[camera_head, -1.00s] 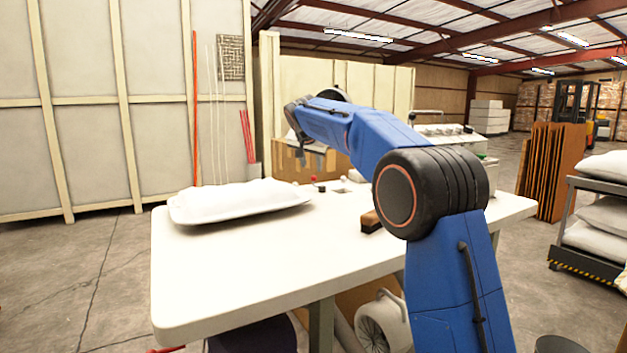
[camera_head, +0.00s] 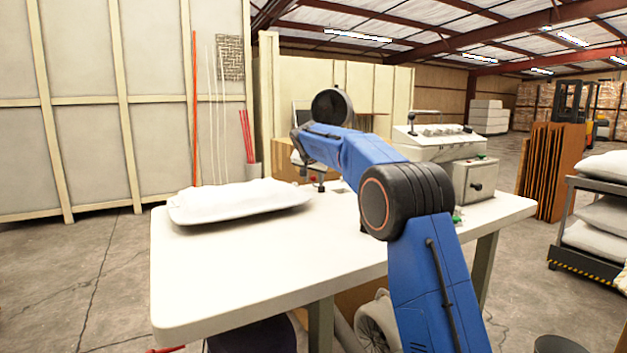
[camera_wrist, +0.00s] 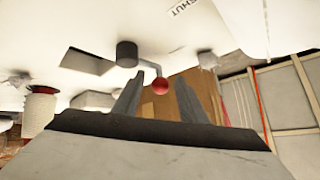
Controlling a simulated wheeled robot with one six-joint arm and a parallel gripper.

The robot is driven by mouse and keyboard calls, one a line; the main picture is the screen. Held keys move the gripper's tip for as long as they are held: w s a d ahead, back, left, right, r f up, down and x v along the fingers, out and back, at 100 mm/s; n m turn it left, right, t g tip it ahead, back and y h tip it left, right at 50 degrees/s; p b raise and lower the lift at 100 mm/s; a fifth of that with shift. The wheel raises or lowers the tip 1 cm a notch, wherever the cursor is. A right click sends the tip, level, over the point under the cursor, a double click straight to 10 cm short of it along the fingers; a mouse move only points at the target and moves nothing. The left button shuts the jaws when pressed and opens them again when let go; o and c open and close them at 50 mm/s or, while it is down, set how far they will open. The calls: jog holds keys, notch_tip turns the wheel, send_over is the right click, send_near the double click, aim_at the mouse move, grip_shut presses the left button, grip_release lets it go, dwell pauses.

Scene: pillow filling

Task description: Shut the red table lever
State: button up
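The red table lever shows in the wrist view as a red ball knob (camera_wrist: 160,86) on a bent grey rod from a dark round pivot (camera_wrist: 127,53). A white label reading SHUT (camera_wrist: 186,9) is on the surface near it. My gripper (camera_wrist: 158,88) is open, its two dark fingers on either side of the knob in the picture. I cannot tell whether either finger touches it. In the head view the red knob (camera_head: 313,178) is small, at the far side of the white table (camera_head: 260,255), just below my wrist, and my fingers are hard to make out.
A white pillow on a tray (camera_head: 240,200) lies on the table's left. A grey control box (camera_head: 475,180) and a panel with knobs (camera_head: 440,145) stand at the right rear. A cart with pillows (camera_head: 595,215) is at the far right. The table's front left is clear.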

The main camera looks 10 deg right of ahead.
grip_shut()
jog(key=shift+s+n, duration=0.1)
jog(key=shift+n, duration=0.2)
jog(key=n+y, duration=0.1)
jog(key=a+n+y, duration=0.1)
jog(key=n, duration=0.1)
jog(key=shift+s+a+y, duration=0.1)
jog(key=shift+s+y, duration=0.3)
jog(key=n+y, duration=0.1)
jog(key=n, duration=0.1)
jog(key=s+a+n+y, duration=0.1)
jog(key=n+y, duration=0.1)
jog(key=shift+s, duration=0.15)
jog(key=n+y, duration=0.1)
jog(key=s+n+g+y, duration=0.1)
jog(key=n+g+y, duration=0.1)
jog(key=n, duration=0.1)
jog(key=shift+s+a, duration=0.25)
jog(key=shift+s, duration=0.1)
jog(key=shift+s+f+n+g+y, duration=0.1)
jog(key=shift+s+n+g+y, duration=0.45)
jog(key=shift+n, duration=0.55)
jog(key=shift+s+n+g+y, duration=0.45)
jog(key=shift+n+g, duration=0.2)
jog(key=shift+n, duration=0.45)
